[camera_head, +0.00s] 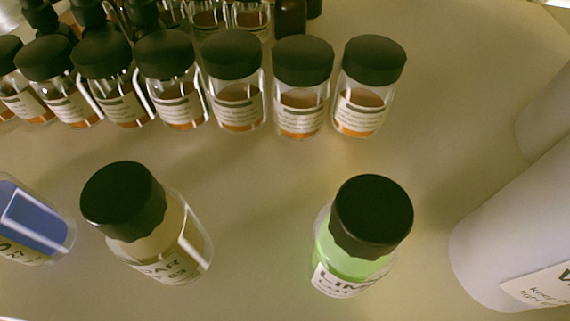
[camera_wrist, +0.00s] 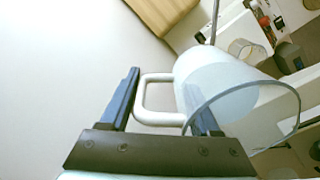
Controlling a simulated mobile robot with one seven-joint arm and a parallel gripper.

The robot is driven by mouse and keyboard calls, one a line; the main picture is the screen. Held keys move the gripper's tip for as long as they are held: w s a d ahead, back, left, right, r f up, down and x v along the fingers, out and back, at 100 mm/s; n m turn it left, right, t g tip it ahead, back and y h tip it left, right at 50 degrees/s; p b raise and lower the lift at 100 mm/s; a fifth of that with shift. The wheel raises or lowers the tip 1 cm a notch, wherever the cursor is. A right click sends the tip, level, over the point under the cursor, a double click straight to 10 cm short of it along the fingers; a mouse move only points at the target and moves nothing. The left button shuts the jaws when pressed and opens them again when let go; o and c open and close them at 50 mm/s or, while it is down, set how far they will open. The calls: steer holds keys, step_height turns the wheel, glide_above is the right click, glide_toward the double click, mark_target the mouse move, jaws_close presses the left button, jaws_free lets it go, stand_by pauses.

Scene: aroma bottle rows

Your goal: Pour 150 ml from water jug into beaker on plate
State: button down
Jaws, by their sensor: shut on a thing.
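My gripper (camera_wrist: 165,105) shows in the wrist view, with its two blue fingers on either side of the white handle (camera_wrist: 143,103) of a pale, translucent jug, and it is shut on that handle. The jug (camera_wrist: 205,62) has its wide round rim toward the camera, partly behind the right finger. No plate can be made out. The head view shows neither my gripper nor the jug.
In the head view, several black-capped bottles with amber liquid (camera_head: 236,85) stand in rows at the back. A green bottle (camera_head: 352,255), a beige bottle (camera_head: 180,240) and a blue bottle (camera_head: 35,225) stand nearer. A large white container (camera_head: 500,240) is at right. Bare surface (camera_head: 260,190) lies between.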

steer(key=shift+s+a+r+t+h, duration=0.2)
steer(key=shift+a+r+t+h, duration=0.15)
steer(key=shift+r+h, duration=0.15)
steer(key=shift+s+a+r+t+h, duration=0.25)
steer(key=shift+r+t+h, duration=0.1)
steer(key=shift+r, duration=0.3)
steer(key=shift+s+a+r+t+h, duration=0.2)
steer(key=shift+a+r+t+h, duration=0.1)
steer(key=shift+r+h, duration=0.2)
stand_by(1.0)
steer(key=shift+s+a+r+t+h+b, duration=0.25)
steer(key=shift+s+a+t+h+b, duration=0.35)
steer(key=shift+b, duration=0.5)
stand_by(0.4)
steer(key=shift+s+a+r+t+h+b, duration=0.25)
steer(key=shift+a+t+h+b, duration=0.4)
steer(key=shift+b, duration=0.95)
stand_by(0.6)
steer(key=shift+w+d+r+g+p, duration=0.15)
steer(key=shift+d+g+p, duration=0.1)
steer(key=shift+p, duration=0.35)
steer(key=shift+f, duration=0.2)
stand_by(0.8)
